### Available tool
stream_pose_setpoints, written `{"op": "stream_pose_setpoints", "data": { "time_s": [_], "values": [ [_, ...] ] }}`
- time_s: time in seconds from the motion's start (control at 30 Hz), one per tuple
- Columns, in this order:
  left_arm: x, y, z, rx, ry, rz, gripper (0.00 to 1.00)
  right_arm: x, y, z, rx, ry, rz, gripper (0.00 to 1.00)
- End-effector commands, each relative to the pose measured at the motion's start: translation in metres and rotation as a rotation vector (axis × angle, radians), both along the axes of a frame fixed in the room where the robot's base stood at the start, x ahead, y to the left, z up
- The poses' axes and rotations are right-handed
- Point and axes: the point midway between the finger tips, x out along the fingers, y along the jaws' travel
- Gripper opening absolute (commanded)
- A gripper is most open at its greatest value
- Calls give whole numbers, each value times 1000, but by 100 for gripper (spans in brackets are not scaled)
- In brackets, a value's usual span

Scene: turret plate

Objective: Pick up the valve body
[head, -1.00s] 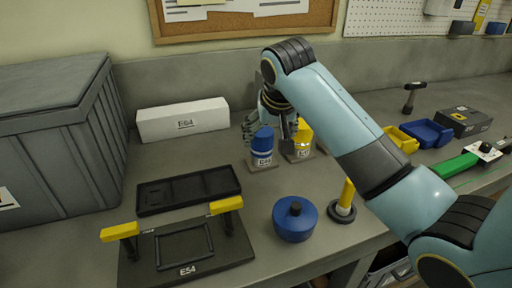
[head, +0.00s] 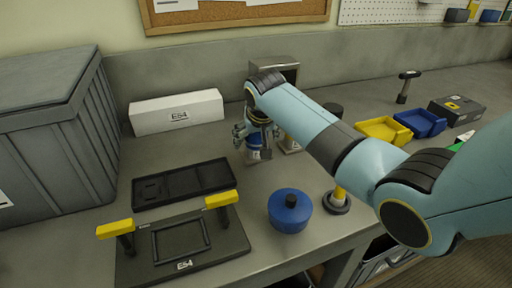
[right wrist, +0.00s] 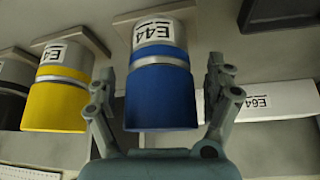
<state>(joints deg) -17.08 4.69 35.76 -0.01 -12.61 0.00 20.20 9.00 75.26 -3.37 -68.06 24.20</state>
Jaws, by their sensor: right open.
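The valve body, a grey cylinder with a blue end and an E44 label, stands on the bench in the head view (head: 254,156). It fills the middle of the right wrist view (right wrist: 158,90). My right gripper (head: 257,133) is around its upper part. In the right wrist view the gripper's two fingers (right wrist: 163,88) are open on either side of the blue part, with a visible gap at each side. The arm hides part of the valve body's surroundings in the head view. My left gripper is not in view.
A similar yellow cylinder (right wrist: 57,92) stands close beside the valve body, with a dark one (right wrist: 12,92) beyond it. A black tray (head: 184,184), a yellow-handled frame (head: 182,262) and a blue round pot (head: 290,212) are in front.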

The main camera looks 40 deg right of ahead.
Motion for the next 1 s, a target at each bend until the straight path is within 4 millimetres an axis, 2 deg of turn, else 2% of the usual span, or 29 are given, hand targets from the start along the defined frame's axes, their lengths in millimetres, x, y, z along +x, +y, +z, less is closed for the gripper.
{"op": "stream_pose_setpoints", "data": {
  "time_s": [0.17, 0.83, 1.0],
  "values": [
    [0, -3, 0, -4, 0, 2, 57, 0, 0, 0, 1, 0, 0, 86],
    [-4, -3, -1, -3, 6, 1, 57, 0, 0, 0, 1, 1, 0, 0],
    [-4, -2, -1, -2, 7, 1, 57, 1, 0, 1, 0, -3, 1, 0]
  ]
}}
